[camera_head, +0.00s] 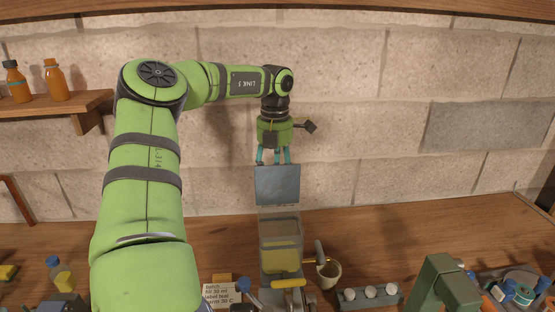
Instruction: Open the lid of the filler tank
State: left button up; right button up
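The filler tank (280,232) is a clear box with yellow contents, standing on the bench at the lower middle. A blue-grey square plate (277,186), apparently its lid, stands nearly upright above the tank's back edge. My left gripper (274,158) points down at the plate's top edge. Its teal fingers reach that edge, and the plate seems to hide the tips. I cannot tell whether they touch or grip it. My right gripper is not in view.
A yellow handle (288,283) is at the tank's front, with a small cup (328,272) to its right. A rack with white caps (369,296), a green device (446,286) and a tray (491,275) stand further right. A label card (222,296) is left.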

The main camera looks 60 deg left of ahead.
pick_arm(q)
jog(key=shift+w+a, duration=0.15)
jog(key=shift+a, duration=0.15)
notch_tip(320, 180, up, 12)
dwell(0.3)
jog(key=shift+a+f, duration=0.1)
jog(key=shift+f, duration=0.05)
dwell(0.4)
